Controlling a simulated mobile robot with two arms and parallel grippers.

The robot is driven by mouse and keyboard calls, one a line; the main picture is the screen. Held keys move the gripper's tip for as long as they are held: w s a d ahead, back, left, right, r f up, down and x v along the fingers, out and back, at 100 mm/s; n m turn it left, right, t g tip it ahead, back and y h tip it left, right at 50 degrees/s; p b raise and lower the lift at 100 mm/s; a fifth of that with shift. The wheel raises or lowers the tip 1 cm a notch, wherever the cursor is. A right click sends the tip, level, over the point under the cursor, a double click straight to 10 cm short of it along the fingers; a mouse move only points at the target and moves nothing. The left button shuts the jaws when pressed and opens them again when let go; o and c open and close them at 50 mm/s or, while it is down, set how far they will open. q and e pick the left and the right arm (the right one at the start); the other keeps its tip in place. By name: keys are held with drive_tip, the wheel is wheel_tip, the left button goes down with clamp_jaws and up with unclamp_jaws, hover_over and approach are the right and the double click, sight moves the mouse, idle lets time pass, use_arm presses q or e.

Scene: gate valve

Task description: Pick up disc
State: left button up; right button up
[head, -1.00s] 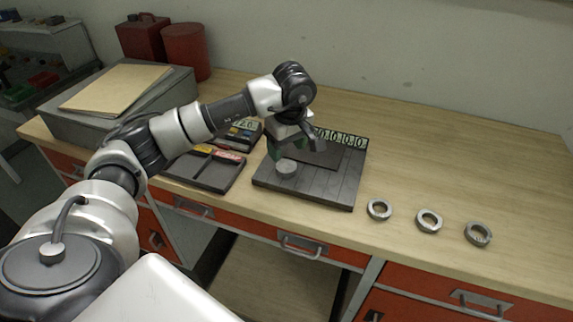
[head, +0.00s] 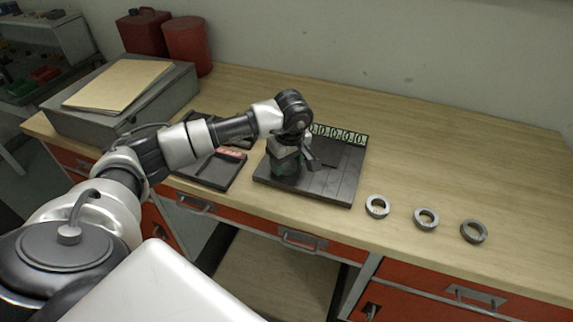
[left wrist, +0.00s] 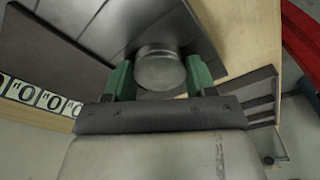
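The disc (left wrist: 160,67) is a round grey metal piece with a flat top, seen in the left wrist view on a dark grooved board (head: 320,190). My left gripper (head: 285,168) is low over the board's left part in the head view and hides the disc there. In the left wrist view its two green fingers (left wrist: 159,80) stand open, one on each side of the disc. I cannot tell whether they touch it. My right gripper is not in view.
Three metal rings (head: 377,206) lie in a row right of the board. A number strip (head: 340,134) runs along the board's back edge. A dark tray (head: 215,170) sits to the left, with a grey case (head: 120,105) farther left. The bench's right side is clear.

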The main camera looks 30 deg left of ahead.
use_arm(q)
drive_tip(key=shift+r, duration=0.1)
drive_tip(key=shift+c, duration=0.5)
drive_tip(key=shift+w, duration=0.1)
